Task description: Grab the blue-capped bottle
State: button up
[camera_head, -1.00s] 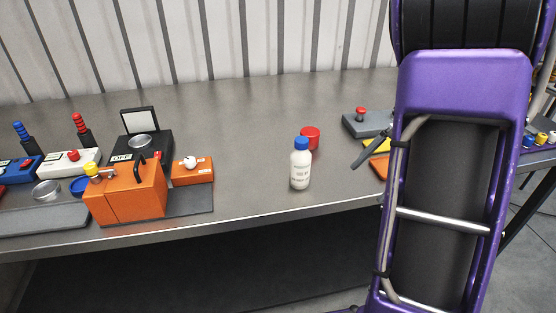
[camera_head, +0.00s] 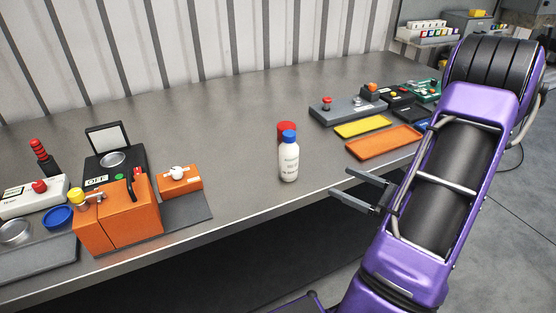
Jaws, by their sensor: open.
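The blue-capped bottle (camera_head: 289,162) is white with a printed label and stands upright near the front edge of the grey bench. A red round object (camera_head: 286,128) shows right behind its cap, and most of it is hidden by the bottle. My gripper (camera_head: 340,184) is to the right of the bottle and a little lower in the picture, off the bench's front edge. Its two dark fingers are apart and point left toward the bottle. Nothing is between them, and there is a clear gap to the bottle.
On the left of the bench (camera_head: 240,205) stand an orange box (camera_head: 118,215), a small orange block (camera_head: 180,180) and a black device with a raised panel (camera_head: 110,150). On the right lie a yellow tray (camera_head: 363,127) and an orange tray (camera_head: 383,142).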

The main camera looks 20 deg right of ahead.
aim_at(297, 163)
jog(key=x, duration=1.2)
jog(key=shift+d, duration=0.1)
jog(key=x, duration=0.4)
jog(key=shift+a+f, duration=0.15)
jog(key=shift+a, duration=0.15)
jog(key=shift+w+a, duration=0.2)
jog(key=shift+w, duration=0.25)
grip_shut()
